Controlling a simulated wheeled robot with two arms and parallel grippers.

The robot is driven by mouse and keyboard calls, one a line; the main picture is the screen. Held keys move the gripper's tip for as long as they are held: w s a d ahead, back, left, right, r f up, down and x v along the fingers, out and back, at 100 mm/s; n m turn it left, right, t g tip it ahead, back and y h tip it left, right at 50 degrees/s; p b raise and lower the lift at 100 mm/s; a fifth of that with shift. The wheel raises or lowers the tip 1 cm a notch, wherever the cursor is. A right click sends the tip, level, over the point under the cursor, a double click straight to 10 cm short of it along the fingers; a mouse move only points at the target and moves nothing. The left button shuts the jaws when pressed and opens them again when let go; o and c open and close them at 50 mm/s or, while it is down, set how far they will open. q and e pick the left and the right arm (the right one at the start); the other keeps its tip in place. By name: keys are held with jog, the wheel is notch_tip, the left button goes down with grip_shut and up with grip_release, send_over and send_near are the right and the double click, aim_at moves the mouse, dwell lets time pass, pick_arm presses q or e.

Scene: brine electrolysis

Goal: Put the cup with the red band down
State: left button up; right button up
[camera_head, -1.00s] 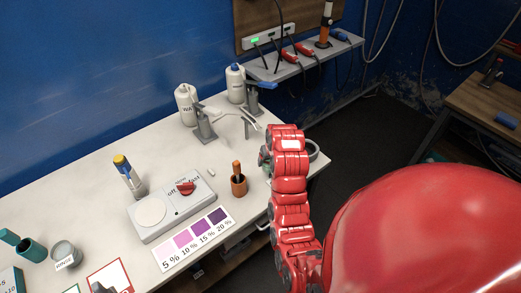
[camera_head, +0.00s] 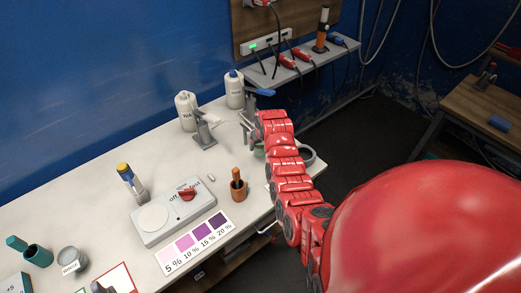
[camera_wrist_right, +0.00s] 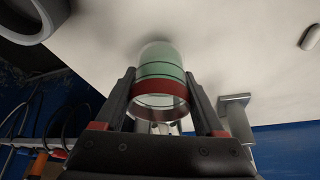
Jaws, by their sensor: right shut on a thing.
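The cup with the red band (camera_wrist_right: 158,88) is greenish and clear. In the right wrist view it sits between the two dark fingers of my right gripper (camera_wrist_right: 163,98), which is shut on it at the band. The cup's far end faces the white tabletop, close to it; I cannot tell whether it touches. In the head view my right gripper (camera_head: 250,128) is over the right part of the table, and only a bit of green shows beside it, mostly hidden by the arm. My left gripper is not in view.
The white table (camera_head: 90,195) holds a grey ring (camera_head: 306,153), a brown pot (camera_head: 238,188), a scale-like device (camera_head: 165,210), a colour chart (camera_head: 195,240) and two white bottles (camera_head: 187,110) at the back. A metal stand (camera_head: 204,133) is left of the gripper.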

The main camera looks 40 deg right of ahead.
aim_at(261, 151)
jog(key=shift+s+f+p, duration=0.1)
jog(key=shift+f+p, duration=0.4)
jog(key=shift+p, duration=0.15)
jog(key=shift+f+p, duration=0.45)
jog(key=shift+f, duration=0.6)
jog(key=shift+f, duration=0.1)
